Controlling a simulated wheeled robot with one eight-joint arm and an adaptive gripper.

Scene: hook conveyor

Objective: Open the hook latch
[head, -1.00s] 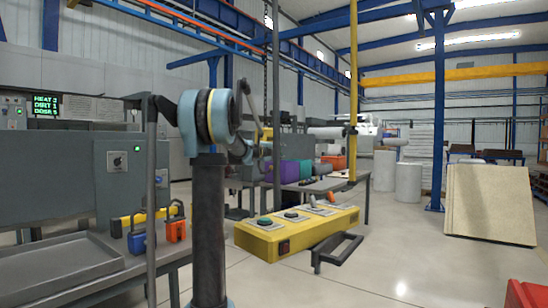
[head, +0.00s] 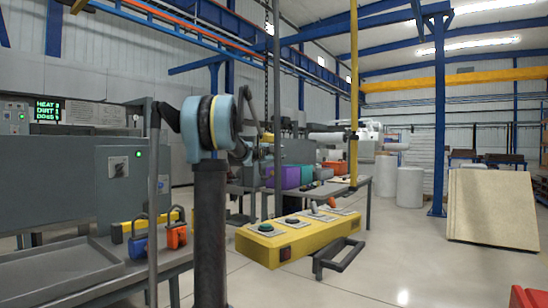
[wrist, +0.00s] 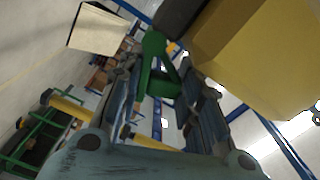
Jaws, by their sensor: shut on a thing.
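In the wrist view, a green looped piece (wrist: 157,82), which looks like the latch, lies between the two fingers of my gripper (wrist: 163,75). My gripper is shut on it. A large yellow block (wrist: 262,55) stands close beside it at the upper right, with a dark part at its edge. I cannot tell from this angle how far the latch stands open. In the head view my arm's blue joint and dark column block the sight, and the fingers and latch cannot be made out.
In the head view a yellow control box (head: 300,235) with buttons stands right of my arm. A grey bench (head: 80,270) with a tray and padlocks (head: 176,236) is at left. A beige panel (head: 493,208) stands on the right; open floor lies before it.

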